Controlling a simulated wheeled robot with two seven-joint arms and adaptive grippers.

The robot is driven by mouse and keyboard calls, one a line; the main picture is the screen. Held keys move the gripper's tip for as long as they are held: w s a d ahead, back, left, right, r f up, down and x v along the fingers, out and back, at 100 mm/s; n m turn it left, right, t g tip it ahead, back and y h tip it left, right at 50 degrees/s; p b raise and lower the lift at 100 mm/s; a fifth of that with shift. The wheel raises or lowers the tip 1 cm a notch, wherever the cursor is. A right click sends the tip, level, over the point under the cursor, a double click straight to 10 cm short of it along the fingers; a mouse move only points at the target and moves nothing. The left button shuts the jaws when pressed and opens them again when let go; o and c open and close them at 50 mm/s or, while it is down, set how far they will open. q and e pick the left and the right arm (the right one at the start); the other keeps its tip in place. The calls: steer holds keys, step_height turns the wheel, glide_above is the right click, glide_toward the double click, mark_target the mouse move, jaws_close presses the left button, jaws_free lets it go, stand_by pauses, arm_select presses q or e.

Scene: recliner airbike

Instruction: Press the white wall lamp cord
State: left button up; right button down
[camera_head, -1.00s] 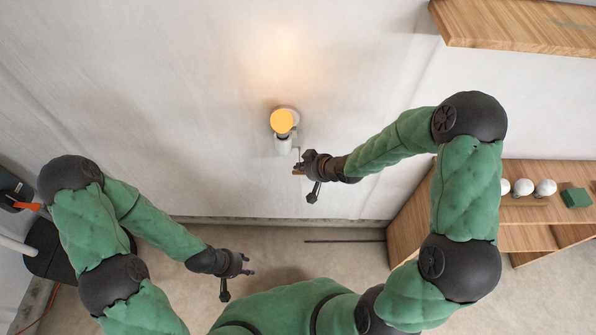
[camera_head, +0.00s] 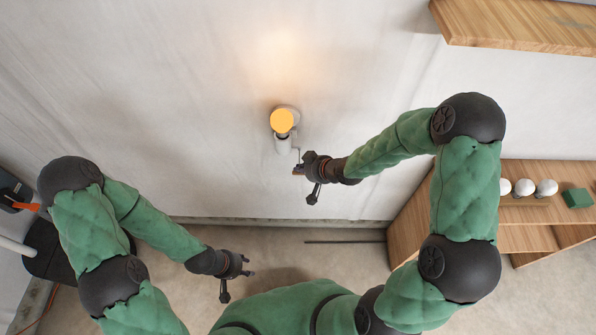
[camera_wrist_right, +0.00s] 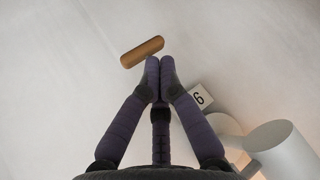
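The white wall lamp (camera_head: 283,145) is fixed to the wall in the upper middle of the head view, and its round bulb (camera_head: 281,121) glows yellow. A thin cord hangs from it, with a small brown wooden pull (camera_wrist_right: 142,51) at its end. My right gripper (camera_head: 301,167) is beside the cord, below the lamp. In the right wrist view its fingertips (camera_wrist_right: 160,64) are together, with the pull just past them; I cannot tell whether they touch it. My left gripper (camera_head: 247,265) is low over the floor, far from the lamp, with its fingertips apart.
A wooden shelf (camera_head: 515,25) is at upper right. A wooden cabinet (camera_head: 410,217) stands at right, with white balls (camera_head: 524,187) and a green box (camera_head: 576,198).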

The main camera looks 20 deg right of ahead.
steer(key=shift+f+b, duration=0.55)
steer(key=shift+f, duration=0.25)
stand_by(0.8)
steer(key=shift+r, duration=0.1)
steer(key=shift+r+p, duration=1.45)
steer(key=shift+p, duration=0.1)
step_height(320, 180, up, 6)
steer(key=p, duration=0.5)
steer(key=shift+p, duration=0.4)
